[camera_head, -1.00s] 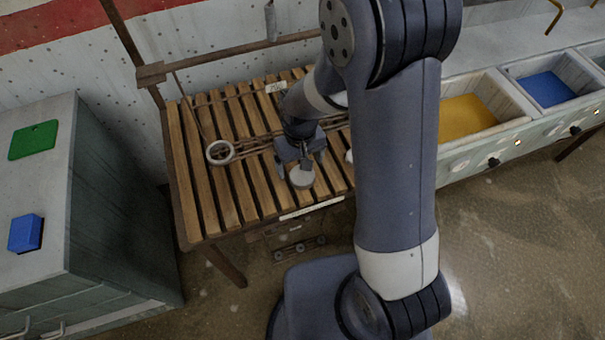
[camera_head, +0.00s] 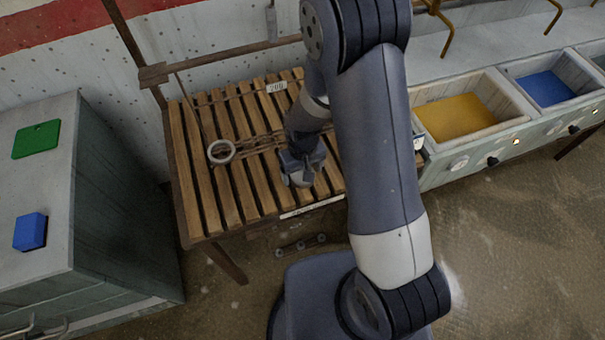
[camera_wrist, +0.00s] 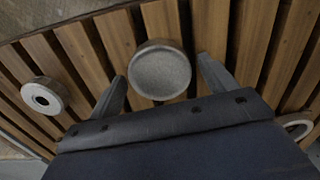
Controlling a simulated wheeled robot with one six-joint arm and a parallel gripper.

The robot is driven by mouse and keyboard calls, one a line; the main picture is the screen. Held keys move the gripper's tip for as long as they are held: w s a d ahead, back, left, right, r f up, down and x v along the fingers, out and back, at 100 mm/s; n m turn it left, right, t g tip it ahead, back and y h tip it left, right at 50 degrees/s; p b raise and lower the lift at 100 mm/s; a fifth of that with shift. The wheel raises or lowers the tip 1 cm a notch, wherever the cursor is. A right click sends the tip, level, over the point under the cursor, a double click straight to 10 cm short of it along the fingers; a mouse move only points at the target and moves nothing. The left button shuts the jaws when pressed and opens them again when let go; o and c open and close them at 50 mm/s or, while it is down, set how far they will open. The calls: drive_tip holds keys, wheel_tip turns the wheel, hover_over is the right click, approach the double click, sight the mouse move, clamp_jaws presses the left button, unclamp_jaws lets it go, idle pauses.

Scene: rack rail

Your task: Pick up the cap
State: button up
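The cap (camera_wrist: 160,72) is a round, grey, flat-topped disc on the wooden slats. In the wrist view it lies between and slightly beyond the two fingers of my gripper (camera_wrist: 161,70). The fingers are spread wide, with a narrow gap on each side of the cap, so they do not appear to hold it. In the head view my gripper (camera_head: 299,168) is low over the slatted table and covers most of the cap (camera_head: 301,181).
The slatted table (camera_head: 240,200) also carries a pale ring (camera_head: 220,151). A round piece with a hole (camera_wrist: 45,96) sits left in the wrist view. A grey cabinet (camera_head: 110,190) stands left; yellow (camera_head: 455,117) and blue (camera_head: 546,88) bins are right.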

drive_tip(key=c, duration=0.9)
drive_tip(key=shift+o, duration=0.2)
drive_tip(key=shift+r, duration=0.1)
